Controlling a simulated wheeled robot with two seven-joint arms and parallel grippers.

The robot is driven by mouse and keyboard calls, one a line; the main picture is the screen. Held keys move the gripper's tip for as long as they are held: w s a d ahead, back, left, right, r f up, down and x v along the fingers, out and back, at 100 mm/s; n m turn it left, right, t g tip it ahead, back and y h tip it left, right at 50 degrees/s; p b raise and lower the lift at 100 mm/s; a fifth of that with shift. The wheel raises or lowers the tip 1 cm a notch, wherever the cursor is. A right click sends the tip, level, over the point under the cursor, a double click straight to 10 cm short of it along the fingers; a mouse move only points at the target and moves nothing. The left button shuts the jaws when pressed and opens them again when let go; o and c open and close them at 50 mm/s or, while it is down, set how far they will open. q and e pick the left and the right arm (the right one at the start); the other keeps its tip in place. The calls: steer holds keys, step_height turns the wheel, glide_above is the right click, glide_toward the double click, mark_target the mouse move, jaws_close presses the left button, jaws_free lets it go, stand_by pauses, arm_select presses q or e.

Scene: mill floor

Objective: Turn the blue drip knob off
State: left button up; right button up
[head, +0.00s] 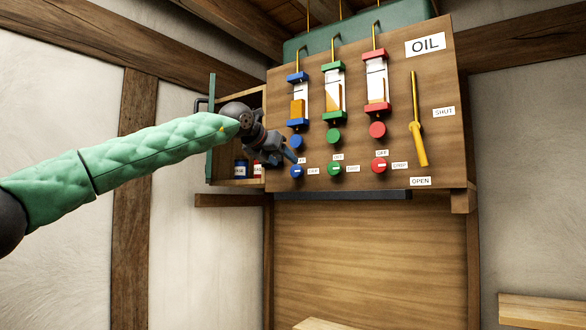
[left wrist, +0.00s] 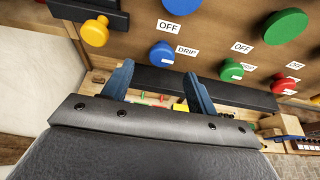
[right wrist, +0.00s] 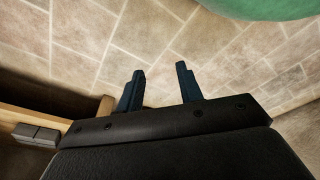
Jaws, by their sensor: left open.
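The blue drip knob (head: 297,171) is the lower blue knob on the wooden OIL panel (head: 440,90). A white mark on it looks roughly level, with the DRIP label on its right and the OFF label above. My left gripper (head: 291,157) is open and empty just in front of the panel, by this knob. In the left wrist view the knob (left wrist: 161,54) shows ahead, between the lines of the two fingertips (left wrist: 159,70); contact cannot be told. My right gripper (right wrist: 160,80) is open and empty above stone paving, away from the panel.
Another blue knob (head: 296,142) sits just above. Green (head: 334,168) and red (head: 379,165) drip knobs stand to the right. A yellow lever (head: 417,130) is farther right. An open side cupboard (head: 226,182) with cans is at the left. A dark ledge (head: 340,194) runs below.

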mark_target(295, 169)
arm_select(q)
steer(key=p+x, duration=0.3)
steer(key=x, duration=0.2)
steer(key=shift+d+r, duration=0.15)
steer(key=shift+w+d+f, duration=0.35)
steer(key=shift+w+d, duration=0.05)
steer(key=shift+w, duration=0.05)
arm_select(e)
steer(key=s+d+f, duration=0.3)
steer(key=s+f, duration=0.2)
steer(key=shift+s, duration=0.4)
arm_select(q)
steer(key=c, duration=1)
steer(key=shift+o, duration=0.2)
arm_select(e)
steer(key=shift+w, duration=0.1)
